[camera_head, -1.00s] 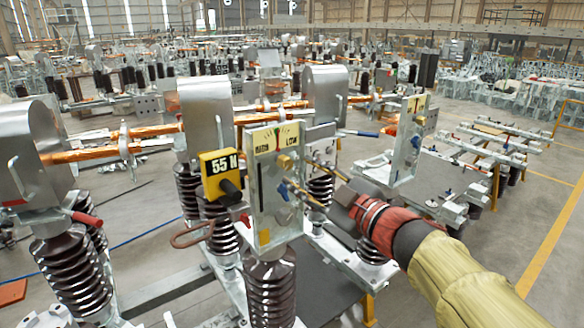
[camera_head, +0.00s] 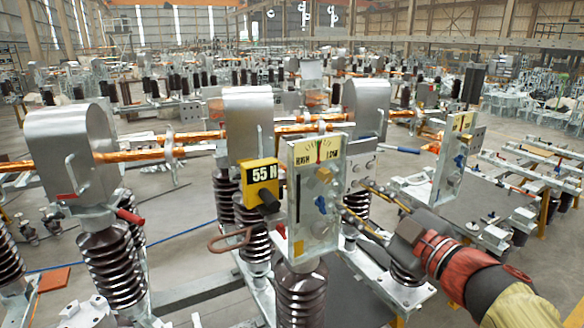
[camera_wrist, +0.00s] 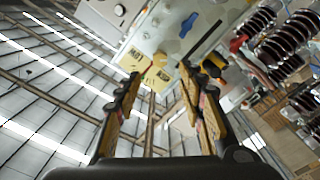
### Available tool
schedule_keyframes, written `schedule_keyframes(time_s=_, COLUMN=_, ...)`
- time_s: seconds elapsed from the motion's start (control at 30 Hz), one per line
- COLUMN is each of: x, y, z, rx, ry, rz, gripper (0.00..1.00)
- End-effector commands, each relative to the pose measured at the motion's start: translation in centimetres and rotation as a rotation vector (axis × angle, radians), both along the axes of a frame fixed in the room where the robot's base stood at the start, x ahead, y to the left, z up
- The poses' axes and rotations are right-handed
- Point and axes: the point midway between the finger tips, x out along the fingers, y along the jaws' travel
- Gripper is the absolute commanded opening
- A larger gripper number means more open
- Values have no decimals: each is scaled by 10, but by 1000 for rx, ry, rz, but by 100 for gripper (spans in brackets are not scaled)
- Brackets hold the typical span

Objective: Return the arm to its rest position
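My gripper (camera_head: 356,199) is at the right of the frame in the head view, at the end of my red-and-yellow sleeved arm (camera_head: 470,270). Its two tan fingers are spread with nothing between them, and they point left toward a clear-faced gauge panel (camera_head: 299,215). The fingertips appear just right of the panel, apart from it. In the wrist view my gripper (camera_wrist: 160,72) also shows open fingers, with a pale panel with a blue knob (camera_wrist: 189,25) beyond them. The roof fills the left of that view.
A yellow box marked 55 N (camera_head: 262,174) sits left of the panel. Dark ribbed insulators (camera_head: 303,295), a silver housing (camera_head: 70,150) and copper bars (camera_head: 200,136) crowd the left and middle. A second gauge panel (camera_head: 447,170) stands behind my arm. Grey floor shows at lower left.

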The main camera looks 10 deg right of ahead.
Motion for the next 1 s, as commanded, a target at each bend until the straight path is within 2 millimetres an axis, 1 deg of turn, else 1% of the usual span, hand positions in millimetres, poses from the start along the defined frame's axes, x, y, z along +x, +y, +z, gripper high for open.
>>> schedule_keyframes(time_s=0.07, x=3, y=-10, z=-4, rx=-21, ry=9, rz=-40, gripper=39)
schedule_keyframes(time_s=0.13, x=8, y=-31, z=-8, rx=-32, ry=20, rz=-118, gripper=39)
schedule_keyframes(time_s=0.17, x=10, y=-43, z=-10, rx=-30, ry=28, rz=-165, gripper=39)
schedule_keyframes(time_s=0.2, x=11, y=-62, z=-15, rx=-23, ry=42, rz=-237, gripper=39)
schedule_keyframes(time_s=0.27, x=10, y=-93, z=-24, rx=-5, ry=70, rz=-357, gripper=39)
schedule_keyframes(time_s=0.3, x=6, y=-115, z=-30, rx=12, ry=94, rz=-442, gripper=39)
schedule_keyframes(time_s=0.37, x=-5, y=-143, z=-44, rx=45, ry=138, rz=-562, gripper=39)
schedule_keyframes(time_s=0.4, x=-13, y=-157, z=-55, rx=71, ry=170, rz=-634, gripper=39)
schedule_keyframes(time_s=0.47, x=-27, y=-174, z=-78, rx=114, ry=230, rz=-730, gripper=39)
schedule_keyframes(time_s=0.5, x=-38, y=-182, z=-95, rx=145, ry=276, rz=-788, gripper=39)
schedule_keyframes(time_s=0.53, x=-47, y=-185, z=-109, rx=170, ry=313, rz=-827, gripper=39)
schedule_keyframes(time_s=0.57, x=-55, y=-186, z=-124, rx=195, ry=354, rz=-861, gripper=39)
schedule_keyframes(time_s=0.6, x=-67, y=-186, z=-145, rx=229, ry=412, rz=-902, gripper=39)
schedule_keyframes(time_s=0.63, x=-76, y=-183, z=-161, rx=258, ry=458, rz=-927, gripper=39)
schedule_keyframes(time_s=0.67, x=-86, y=-179, z=-179, rx=284, ry=508, rz=-949, gripper=39)
schedule_keyframes(time_s=0.7, x=-99, y=-170, z=-202, rx=322, ry=578, rz=-971, gripper=39)
schedule_keyframes(time_s=0.73, x=-108, y=-162, z=-219, rx=348, ry=631, rz=-982, gripper=39)
schedule_keyframes(time_s=0.77, x=-117, y=-152, z=-236, rx=374, ry=683, rz=-987, gripper=39)
schedule_keyframes(time_s=0.8, x=-129, y=-137, z=-256, rx=405, ry=751, rz=-988, gripper=39)
schedule_keyframes(time_s=0.87, x=-145, y=-114, z=-284, rx=447, ry=846, rz=-977, gripper=39)
schedule_keyframes(time_s=0.9, x=-155, y=-97, z=-301, rx=472, ry=908, rz=-962, gripper=39)
schedule_keyframes(time_s=0.97, x=-169, y=-70, z=-325, rx=503, ry=993, rz=-931, gripper=39)
schedule_keyframes(time_s=1.0, x=-177, y=-52, z=-340, rx=523, ry=1045, rz=-904, gripper=39)
